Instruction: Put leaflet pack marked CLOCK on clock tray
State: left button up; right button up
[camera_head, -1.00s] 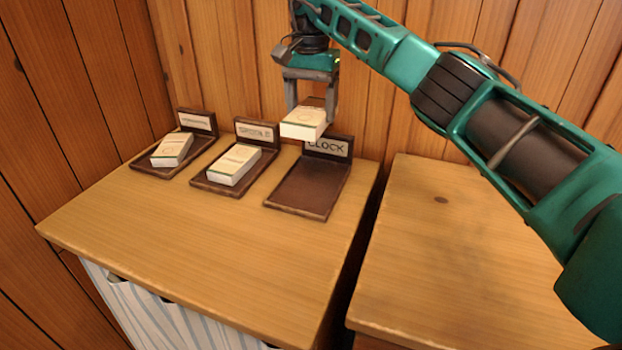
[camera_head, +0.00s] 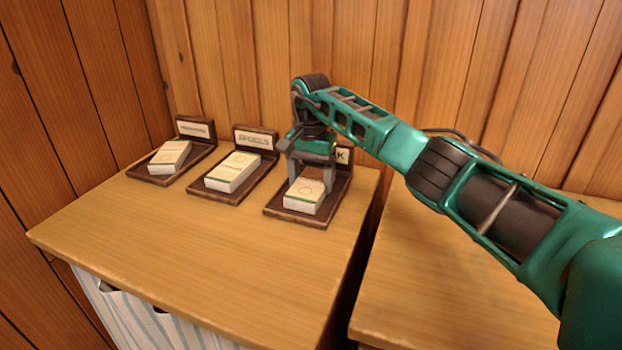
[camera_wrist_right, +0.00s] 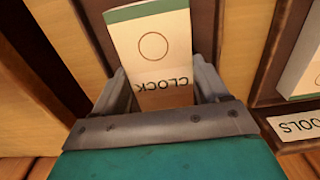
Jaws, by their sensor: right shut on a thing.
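The leaflet pack marked CLOCK (camera_head: 304,196) is a white block with a green band and a circle on top. In the right wrist view the pack (camera_wrist_right: 152,45) shows the word CLOCK. My right gripper (camera_head: 311,184) is shut on it, one finger on each side. The pack is at the dark brown clock tray (camera_head: 278,206), low over or on its base; I cannot tell whether it touches. The tray's label is mostly hidden behind my gripper, with only a final K showing. My left gripper is not in view.
Two similar trays stand to the left, each with a white pack: the SPOOLS pack (camera_head: 232,172) in the middle and another pack (camera_head: 169,157) at far left. The wooden table's front (camera_head: 200,250) is clear. A gap separates it from a second wooden surface (camera_head: 440,290) at right.

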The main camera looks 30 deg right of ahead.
aim_at(311, 182)
jog(key=shift+r, duration=0.1)
jog(key=o, duration=1.1)
notch_tip(311, 182, up, 12)
jog(key=shift+r+p, duration=0.1)
jog(key=shift+p, duration=1.05)
